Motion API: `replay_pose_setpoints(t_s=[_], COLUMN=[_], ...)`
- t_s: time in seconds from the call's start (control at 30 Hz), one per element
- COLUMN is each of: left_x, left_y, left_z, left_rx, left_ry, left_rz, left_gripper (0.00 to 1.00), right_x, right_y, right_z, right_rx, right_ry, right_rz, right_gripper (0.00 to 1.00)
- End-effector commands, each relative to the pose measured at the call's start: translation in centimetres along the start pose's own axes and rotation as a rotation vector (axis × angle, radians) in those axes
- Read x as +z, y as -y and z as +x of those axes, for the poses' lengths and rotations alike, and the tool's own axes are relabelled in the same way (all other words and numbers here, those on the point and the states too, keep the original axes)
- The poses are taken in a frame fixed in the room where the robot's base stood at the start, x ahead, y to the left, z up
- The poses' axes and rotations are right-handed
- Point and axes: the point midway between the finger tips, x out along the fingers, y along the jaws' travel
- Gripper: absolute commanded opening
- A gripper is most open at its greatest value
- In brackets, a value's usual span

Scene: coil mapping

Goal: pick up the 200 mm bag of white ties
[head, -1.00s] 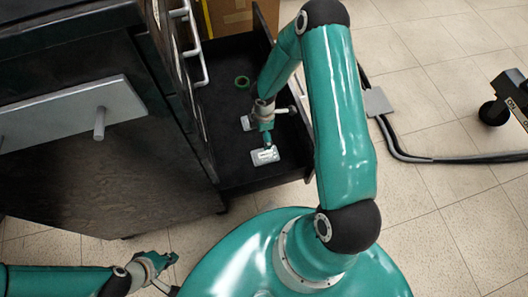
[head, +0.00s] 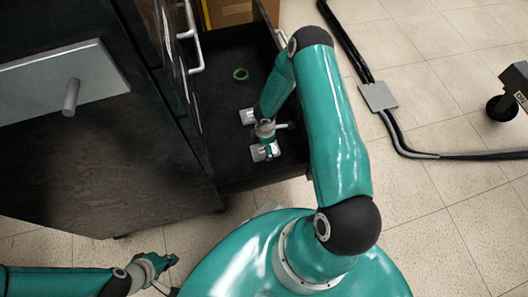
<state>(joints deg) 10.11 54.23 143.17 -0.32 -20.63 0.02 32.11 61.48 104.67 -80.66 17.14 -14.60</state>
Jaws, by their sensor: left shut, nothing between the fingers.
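Two small pale, silvery packets lie in the open black drawer. The far packet (head: 247,116) is partly behind my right arm. The near packet (head: 257,154) lies close to the drawer's front, and my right gripper (head: 268,154) is over it, covering part of it. I cannot tell whether the fingers touch it or are open. The labels are too small to read, so I cannot tell which packet is the 200 mm bag of white ties. My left gripper (head: 171,262) is shut and empty, outside the drawer at the lower left.
A green tape roll (head: 240,74) lies farther back in the drawer (head: 215,95). A dark cabinet (head: 110,165) with a grey handle plate stands on the left. A cardboard box (head: 229,11) is behind the drawer. Black cables (head: 395,135) run across the tiled floor on the right.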

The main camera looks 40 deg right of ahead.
Motion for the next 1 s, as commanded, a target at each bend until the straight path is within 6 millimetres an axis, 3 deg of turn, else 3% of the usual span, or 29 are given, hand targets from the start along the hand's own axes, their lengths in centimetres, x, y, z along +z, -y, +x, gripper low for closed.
replay_pose_setpoints(t_s=[0.03,0.13,0.43,0.8,1.0], left_x=[0.0,0.0,0.0,0.0,0.0], left_y=[0.2,0.3,0.3,0.3,0.3], left_z=[0.7,0.9,0.9,0.9,0.9], left_rx=[0.000,0.000,0.000,0.000,0.000], left_ry=[0.000,0.000,0.000,0.000,0.000], left_rz=[0.000,0.000,0.000,0.000,0.000], left_gripper=[0.00,0.00,0.00,0.00,0.00], right_x=[0.1,0.0,0.0,-0.1,-0.1], right_y=[0.1,0.1,0.0,0.0,0.0], right_z=[1.2,2.1,2.3,2.3,2.3], right_rx=[-0.001,-0.001,0.001,0.000,0.000], right_ry=[0.000,0.000,0.000,0.000,-0.001], right_rz=[0.001,0.001,0.000,-0.001,-0.001], right_gripper=[1.00,1.00,1.00,0.38,0.37])
